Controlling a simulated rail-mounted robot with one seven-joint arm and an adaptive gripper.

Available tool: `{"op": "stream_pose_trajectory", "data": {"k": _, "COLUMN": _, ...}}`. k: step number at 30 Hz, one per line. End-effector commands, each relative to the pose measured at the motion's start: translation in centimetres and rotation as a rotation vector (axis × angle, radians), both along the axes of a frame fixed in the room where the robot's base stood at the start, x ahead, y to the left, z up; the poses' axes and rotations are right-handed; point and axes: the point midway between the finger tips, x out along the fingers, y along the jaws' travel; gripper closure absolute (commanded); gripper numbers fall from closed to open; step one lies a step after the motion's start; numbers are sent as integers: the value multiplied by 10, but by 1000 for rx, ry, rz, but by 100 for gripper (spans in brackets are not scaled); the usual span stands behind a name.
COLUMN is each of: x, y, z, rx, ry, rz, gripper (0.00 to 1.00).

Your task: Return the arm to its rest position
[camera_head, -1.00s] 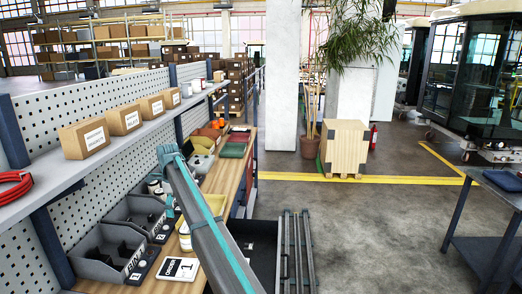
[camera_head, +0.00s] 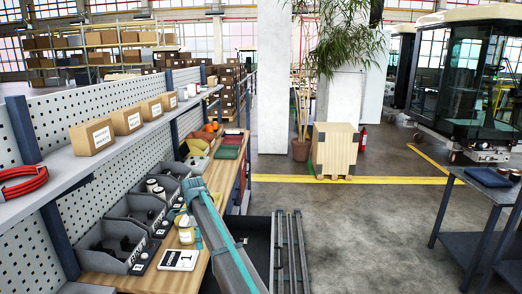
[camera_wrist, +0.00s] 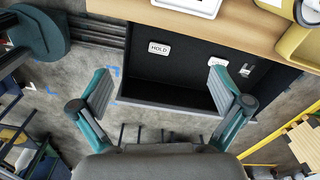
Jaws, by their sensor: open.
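My gripper (camera_wrist: 160,90) is open in the wrist view, with its two teal and grey fingers wide apart and nothing between them. My arm (camera_head: 225,243) shows in the head view, a grey link with a teal stripe slanting over the front edge of the workbench (camera_head: 236,185). My gripper is mostly hidden behind the arm there; I cannot make out its fingers.
The open drawer (camera_head: 255,238) juts out right of the arm. A dark side table (camera_head: 480,215) stands far right, with free floor between.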

Motion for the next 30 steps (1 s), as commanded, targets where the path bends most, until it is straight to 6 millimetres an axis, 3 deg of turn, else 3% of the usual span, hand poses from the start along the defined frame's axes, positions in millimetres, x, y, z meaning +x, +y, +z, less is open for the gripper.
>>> {"op": "stream_pose_trajectory", "data": {"k": 1, "x": -11, "y": -25, "z": -18, "rx": -2, "ry": 4, "rz": 36, "gripper": 0}}
{"op": "stream_pose_trajectory", "data": {"k": 5, "x": -34, "y": -87, "z": -64, "rx": -3, "ry": 4, "rz": 186, "gripper": 0}}
{"op": "stream_pose_trajectory", "data": {"k": 11, "x": -90, "y": -193, "z": -136, "rx": -3, "ry": 4, "rz": 471, "gripper": 0}}
{"op": "stream_pose_trajectory", "data": {"k": 18, "x": -186, "y": -305, "z": -204, "rx": -3, "ry": 3, "rz": 838, "gripper": 0}}
{"op": "stream_pose_trajectory", "data": {"k": 24, "x": -254, "y": -362, "z": -234, "rx": -5, "ry": 0, "rz": 1085, "gripper": 0}}
{"op": "stream_pose_trajectory", "data": {"k": 30, "x": -311, "y": -397, "z": -249, "rx": -6, "ry": -2, "rz": 1272, "gripper": 0}}
